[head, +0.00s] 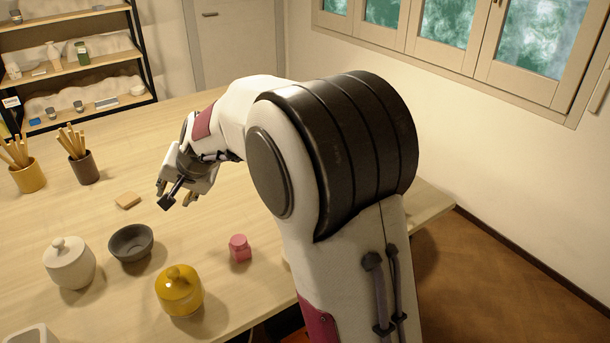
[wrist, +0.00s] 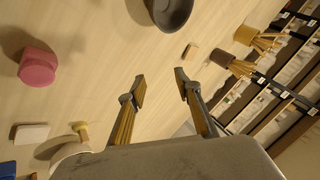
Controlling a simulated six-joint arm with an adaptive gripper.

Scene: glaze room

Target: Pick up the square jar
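The square jar (head: 240,248) is small and pink with a round lid. It stands upright on the wooden table, right of the yellow jar in the head view. In the wrist view the pink jar (wrist: 38,68) is at the left, apart from my fingers. My gripper (head: 179,199) is above the table, beyond the pink jar in the head view. In the wrist view my gripper (wrist: 161,84) has its two fingers spread, with only bare table showing between them.
A yellow lidded jar (head: 180,290), a white lidded jar (head: 69,263) and a dark bowl (head: 131,243) stand left of the pink jar. A small tan block (head: 128,201) and two brush pots (head: 83,167) are farther back. Bare table surrounds the pink jar.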

